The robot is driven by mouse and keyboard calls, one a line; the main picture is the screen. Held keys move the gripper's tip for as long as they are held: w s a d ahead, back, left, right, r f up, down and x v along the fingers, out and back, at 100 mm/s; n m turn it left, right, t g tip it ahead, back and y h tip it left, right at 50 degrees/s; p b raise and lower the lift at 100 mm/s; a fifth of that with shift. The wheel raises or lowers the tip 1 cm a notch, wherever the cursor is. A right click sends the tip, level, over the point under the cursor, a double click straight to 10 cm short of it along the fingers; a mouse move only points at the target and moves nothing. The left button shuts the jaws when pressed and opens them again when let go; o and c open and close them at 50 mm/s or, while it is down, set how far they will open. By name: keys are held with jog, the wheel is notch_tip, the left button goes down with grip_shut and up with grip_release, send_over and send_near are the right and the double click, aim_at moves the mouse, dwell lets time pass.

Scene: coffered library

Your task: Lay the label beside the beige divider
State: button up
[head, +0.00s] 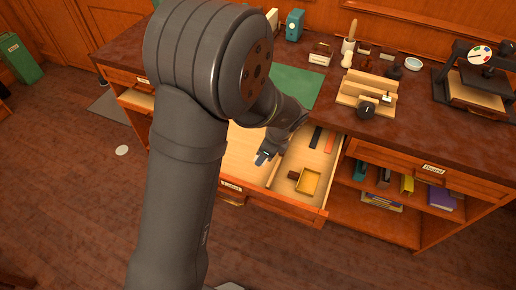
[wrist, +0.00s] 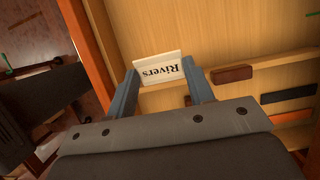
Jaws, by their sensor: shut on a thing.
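My gripper (wrist: 160,80) is shut on a white label (wrist: 158,66) printed "Rivers", with one blue-grey finger at each end of it. The label is upside down in the wrist view. In the head view my gripper (head: 264,158) hangs in the open drawer (head: 238,150), left of the beige divider (head: 274,172). The divider also shows in the wrist view (wrist: 285,60) as a pale strip, partly hidden behind the gripper. The label is close to the divider; I cannot tell whether it touches the drawer floor.
The worktop (head: 340,122) overhangs behind, holding tools and a green mat (head: 293,86).

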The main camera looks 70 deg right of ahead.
jog(key=shift+f, duration=4.55)
jog(key=o, duration=1)
jog(key=shift+w, duration=0.1)
jog(key=shift+w+r, duration=2.45)
jog(key=shift+r, duration=0.1)
jog(key=v, duration=1.7)
